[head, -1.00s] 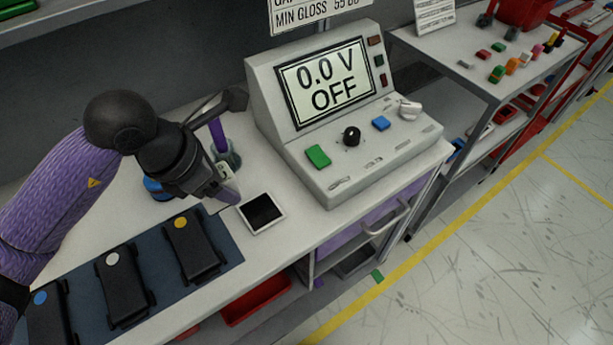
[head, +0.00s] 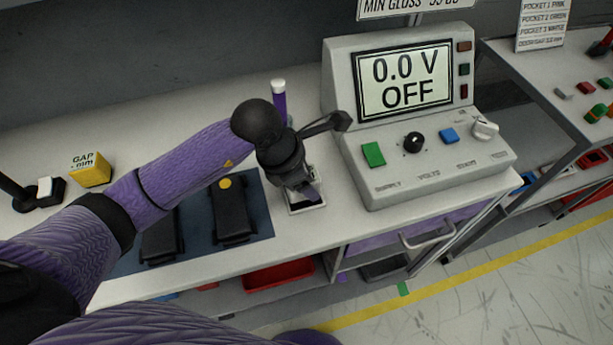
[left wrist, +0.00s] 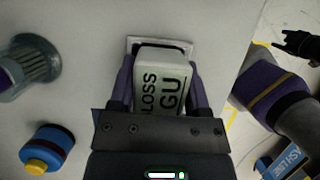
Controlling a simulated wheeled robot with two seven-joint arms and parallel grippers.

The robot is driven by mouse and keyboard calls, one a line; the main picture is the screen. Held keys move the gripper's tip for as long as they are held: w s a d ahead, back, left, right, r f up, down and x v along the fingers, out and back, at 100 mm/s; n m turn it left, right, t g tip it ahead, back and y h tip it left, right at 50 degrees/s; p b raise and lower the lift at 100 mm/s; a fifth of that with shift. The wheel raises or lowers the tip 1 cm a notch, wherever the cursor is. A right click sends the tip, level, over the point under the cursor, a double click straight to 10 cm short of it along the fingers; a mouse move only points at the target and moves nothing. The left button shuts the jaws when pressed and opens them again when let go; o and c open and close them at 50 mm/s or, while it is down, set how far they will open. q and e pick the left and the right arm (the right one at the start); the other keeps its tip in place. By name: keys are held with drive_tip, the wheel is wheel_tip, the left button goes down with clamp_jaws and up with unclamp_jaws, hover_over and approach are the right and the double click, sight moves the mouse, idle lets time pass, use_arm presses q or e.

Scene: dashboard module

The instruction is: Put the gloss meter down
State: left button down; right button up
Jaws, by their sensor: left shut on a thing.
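The gloss meter (left wrist: 165,85) is a white box with a dark top edge and black lettering ending in "LOSS" and "GU". My left gripper (head: 308,194) is shut on it, with one purple finger on each side in the left wrist view (left wrist: 158,90). In the head view the gripper hides most of the meter. The gripper is over a white-framed dark square plate (head: 293,210) on the bench. I cannot tell whether the meter touches the plate. A dark claw-like shape at the right of the left wrist view may be my right gripper (left wrist: 298,45); its jaws are unclear.
Right of the gripper stands a power supply (head: 440,165) reading 0.0 V OFF. A blue mat (head: 258,225) with black devices lies left of the plate. A yellow gap block (head: 90,168) stands far left.

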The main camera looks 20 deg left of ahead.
use_arm(q)
drive_tip(key=shift+c, duration=0.2)
unclamp_jaws()
drive_tip(key=shift+f, duration=0.1)
drive_tip(key=shift+r, duration=0.25)
drive_tip(key=p+v, duration=0.3)
drive_tip(key=v, duration=0.9)
